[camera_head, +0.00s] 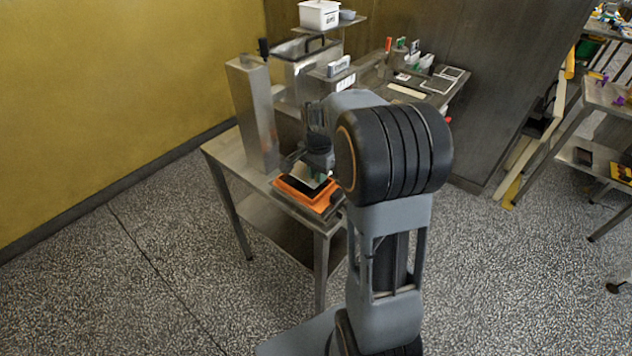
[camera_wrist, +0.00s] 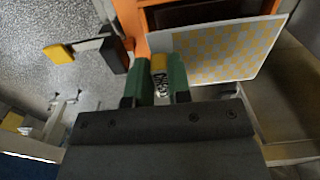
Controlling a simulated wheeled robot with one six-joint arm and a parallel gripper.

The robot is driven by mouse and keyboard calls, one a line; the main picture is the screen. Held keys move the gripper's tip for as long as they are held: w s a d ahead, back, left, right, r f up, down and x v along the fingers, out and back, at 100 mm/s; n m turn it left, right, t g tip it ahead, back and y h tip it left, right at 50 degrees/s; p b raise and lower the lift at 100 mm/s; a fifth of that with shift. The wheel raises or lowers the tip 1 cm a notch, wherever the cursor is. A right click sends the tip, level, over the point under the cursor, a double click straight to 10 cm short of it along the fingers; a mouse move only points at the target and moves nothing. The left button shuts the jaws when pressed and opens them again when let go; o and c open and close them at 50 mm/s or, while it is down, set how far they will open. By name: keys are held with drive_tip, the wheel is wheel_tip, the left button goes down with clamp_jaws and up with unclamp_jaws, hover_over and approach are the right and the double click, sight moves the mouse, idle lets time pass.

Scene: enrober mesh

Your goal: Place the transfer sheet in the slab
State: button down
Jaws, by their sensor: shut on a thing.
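The transfer sheet (camera_wrist: 222,52) is a thin pale sheet with a yellow and white checker pattern. In the wrist view my gripper (camera_wrist: 160,72) has green fingers shut on a small yellow lettered tab at its left edge. The sheet is tilted over the orange frame (camera_wrist: 131,14) and covers part of the dark slab (camera_wrist: 195,13) inside it. In the head view the frame (camera_head: 289,188) lies near the table's front corner, with the pale sheet (camera_head: 303,172) above it. My gripper (camera_head: 320,174) is partly hidden there. I cannot tell whether sheet and slab touch.
The frame lies on a steel table (camera_head: 222,152). A tall steel column (camera_head: 253,115) stands behind it, left of a steel machine (camera_head: 300,58). More benches with small items stand behind and at the right. Speckled floor is clear at the left.

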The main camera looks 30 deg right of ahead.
drive_tip(key=shift+w+a+f, duration=0.1)
drive_tip(key=shift+a+f, duration=0.05)
drive_tip(key=shift+f, duration=0.75)
drive_tip(key=shift+w+a+f, duration=0.1)
drive_tip(key=shift+f, duration=0.8)
drive_tip(key=shift+s+f, duration=0.1)
drive_tip(key=shift+f, duration=0.1)
drive_tip(key=c, duration=1.1)
unclamp_jaws()
drive_tip(key=shift+o, duration=0.2)
drive_tip(key=shift+r, duration=0.1)
wheel_tip(320, 180, up, 12)
drive_tip(key=shift+f, duration=0.2)
drive_tip(key=s+a+n+t, duration=0.2)
drive_tip(key=s+a+n, duration=0.2)
drive_tip(key=s+n, duration=0.2)
drive_tip(key=s+a+f+n+t, duration=0.1)
drive_tip(key=s+a+n, duration=0.4)
drive_tip(key=s, duration=0.5)
drive_tip(key=shift+a+f+n+t, duration=0.3)
drive_tip(key=shift+n+t, duration=0.2)
drive_tip(key=shift+n, duration=0.6)
